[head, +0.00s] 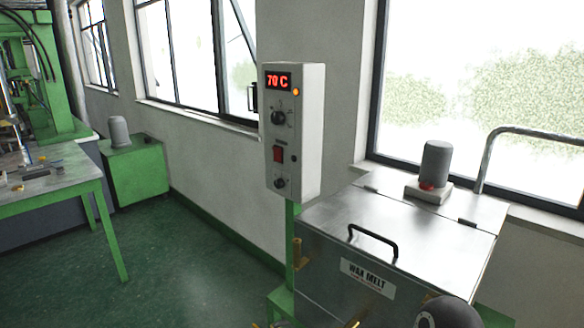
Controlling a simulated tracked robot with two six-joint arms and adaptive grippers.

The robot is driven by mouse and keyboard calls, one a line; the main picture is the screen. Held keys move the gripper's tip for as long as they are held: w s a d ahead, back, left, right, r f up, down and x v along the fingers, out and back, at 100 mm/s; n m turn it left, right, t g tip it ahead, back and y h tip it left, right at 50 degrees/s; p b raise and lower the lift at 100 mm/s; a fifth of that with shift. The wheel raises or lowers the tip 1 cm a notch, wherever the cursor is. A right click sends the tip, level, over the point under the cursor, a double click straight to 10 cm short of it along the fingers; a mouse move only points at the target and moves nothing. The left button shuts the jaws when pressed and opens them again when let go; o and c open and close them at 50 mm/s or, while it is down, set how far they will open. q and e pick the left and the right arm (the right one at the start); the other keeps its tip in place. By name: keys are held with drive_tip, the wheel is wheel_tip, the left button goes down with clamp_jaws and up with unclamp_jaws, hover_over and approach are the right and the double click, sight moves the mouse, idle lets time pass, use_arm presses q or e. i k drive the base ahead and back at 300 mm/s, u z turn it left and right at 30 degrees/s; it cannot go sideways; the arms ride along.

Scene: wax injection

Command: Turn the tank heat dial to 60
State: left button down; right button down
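A white control box (293,130) stands upright on a green post beside the wax melt tank. Its red display (278,81) reads 70 °C, with a small orange lamp lit to its right. Below the display is a dark upper dial (279,118) with marks around it, too small to read. A red switch (278,154) sits under it, and a smaller dark lower knob (280,183) is near the bottom. The labels are too small to tell which knob is named tank heat.
The steel tank (420,222) labelled WAX MELT has a lid with a black handle (373,240) and a grey motor (436,165) on top. A bent metal pipe (530,132) rises behind it. A green table (60,185) stands at left; the floor between is clear.

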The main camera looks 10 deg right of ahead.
sight(277, 118)
drive_tip(key=z, duration=0.05)
drive_tip(key=k, duration=0.65)
drive_tip(key=u, duration=0.45)
drive_tip(key=i, duration=1.75)
drive_tip(key=z, duration=0.35)
